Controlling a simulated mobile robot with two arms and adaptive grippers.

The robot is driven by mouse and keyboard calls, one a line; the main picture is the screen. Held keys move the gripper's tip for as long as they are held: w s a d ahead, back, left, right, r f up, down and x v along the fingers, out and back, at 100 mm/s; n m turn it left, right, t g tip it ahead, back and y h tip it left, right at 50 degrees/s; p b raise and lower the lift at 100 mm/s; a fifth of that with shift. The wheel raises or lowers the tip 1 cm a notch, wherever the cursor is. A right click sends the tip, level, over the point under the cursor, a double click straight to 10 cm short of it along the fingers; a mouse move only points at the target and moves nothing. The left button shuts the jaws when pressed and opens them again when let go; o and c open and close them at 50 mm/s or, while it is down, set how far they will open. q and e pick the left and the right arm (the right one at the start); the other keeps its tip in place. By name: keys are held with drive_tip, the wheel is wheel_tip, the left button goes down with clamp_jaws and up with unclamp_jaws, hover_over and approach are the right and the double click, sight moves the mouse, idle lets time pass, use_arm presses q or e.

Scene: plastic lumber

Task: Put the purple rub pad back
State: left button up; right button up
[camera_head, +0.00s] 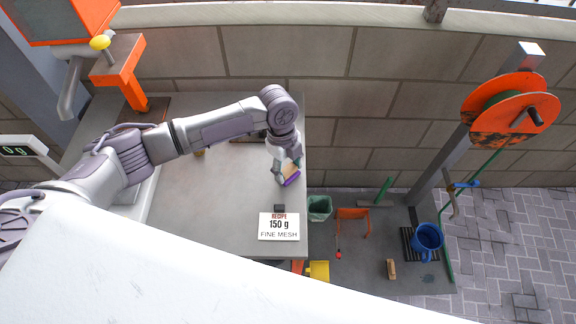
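The purple rub pad (292,179) is at the right edge of the grey worktop (215,225), tilted in the picture. My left arm reaches in from the left over the worktop. My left gripper (282,172) points down right at the pad, and its fingertips overlap it in this view. The fingers are too small and too close to the pad to tell whether they are shut on it or only beside it. I cannot tell whether the pad touches the worktop. My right gripper is not in view.
A recipe card (279,227) reading "150 g fine mesh" stands at the worktop's front right. A small green thing (298,162) is by the gripper. A wall runs behind.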

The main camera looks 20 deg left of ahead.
use_arm(q)
drive_tip(key=o, duration=0.3)
drive_tip(key=shift+r, duration=0.1)
wheel_tip(320, 180, up, 12)
drive_tip(key=a+b, duration=0.1)
drive_tip(key=b, duration=0.1)
drive_tip(key=shift+w+a, duration=0.3)
drive_tip(key=shift+w, duration=0.15)
